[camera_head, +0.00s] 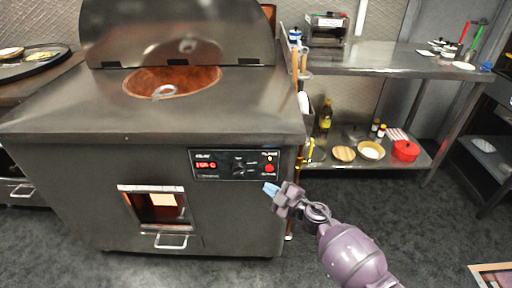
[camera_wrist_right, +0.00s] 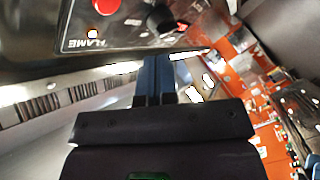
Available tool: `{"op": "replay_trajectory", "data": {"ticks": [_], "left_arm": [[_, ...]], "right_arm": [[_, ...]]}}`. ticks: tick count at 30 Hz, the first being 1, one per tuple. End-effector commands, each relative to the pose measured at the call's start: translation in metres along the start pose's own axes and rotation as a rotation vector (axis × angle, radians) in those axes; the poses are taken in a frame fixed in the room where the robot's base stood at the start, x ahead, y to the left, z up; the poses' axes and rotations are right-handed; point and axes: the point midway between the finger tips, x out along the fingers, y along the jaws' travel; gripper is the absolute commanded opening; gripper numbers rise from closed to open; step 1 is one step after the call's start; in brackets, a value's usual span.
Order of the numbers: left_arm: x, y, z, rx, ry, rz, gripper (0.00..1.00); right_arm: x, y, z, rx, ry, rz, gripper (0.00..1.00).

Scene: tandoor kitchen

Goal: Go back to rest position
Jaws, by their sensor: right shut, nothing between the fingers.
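My right gripper (camera_head: 271,188) is in front of the tandoor oven (camera_head: 70,180), just below the right end of its control panel (camera_head: 235,165). Its blue fingers are together with nothing between them. In the right wrist view the shut fingers (camera_wrist_right: 155,80) point at the oven front, close to a red button (camera_wrist_right: 105,4) and the word FLAME. I cannot tell whether the fingertips touch the oven. My left gripper does not show in either view.
A steel shelf table (camera_head: 390,62) stands to the right, with a red pot (camera_head: 405,150) and bowls on its lower shelf. The oven's lid (camera_head: 180,30) is raised. A dark tray (camera_head: 35,62) is at far left. Dark floor (camera_head: 430,225) is open at front right.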

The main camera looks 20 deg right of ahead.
Motion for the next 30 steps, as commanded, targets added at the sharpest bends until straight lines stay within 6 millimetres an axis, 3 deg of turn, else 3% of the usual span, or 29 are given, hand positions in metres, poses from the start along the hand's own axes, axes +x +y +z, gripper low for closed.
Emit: {"op": "replay_trajectory", "data": {"ticks": [7,13,16,22,30], "left_arm": [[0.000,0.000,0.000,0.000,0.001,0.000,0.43],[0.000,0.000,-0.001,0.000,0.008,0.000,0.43],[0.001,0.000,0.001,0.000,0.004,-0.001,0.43],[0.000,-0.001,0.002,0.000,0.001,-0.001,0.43],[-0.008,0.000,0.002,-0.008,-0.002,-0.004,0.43]], "right_arm": [[0.000,0.004,0.004,-0.055,-0.024,0.024,0.00],[0.001,0.046,-0.012,-0.023,-0.077,0.193,0.00],[-0.010,0.059,-0.021,0.044,-0.114,0.260,0.00],[-0.062,0.049,-0.025,0.248,-0.241,0.314,0.00],[-0.157,-0.005,-0.032,0.560,-0.420,0.266,0.00]]}}
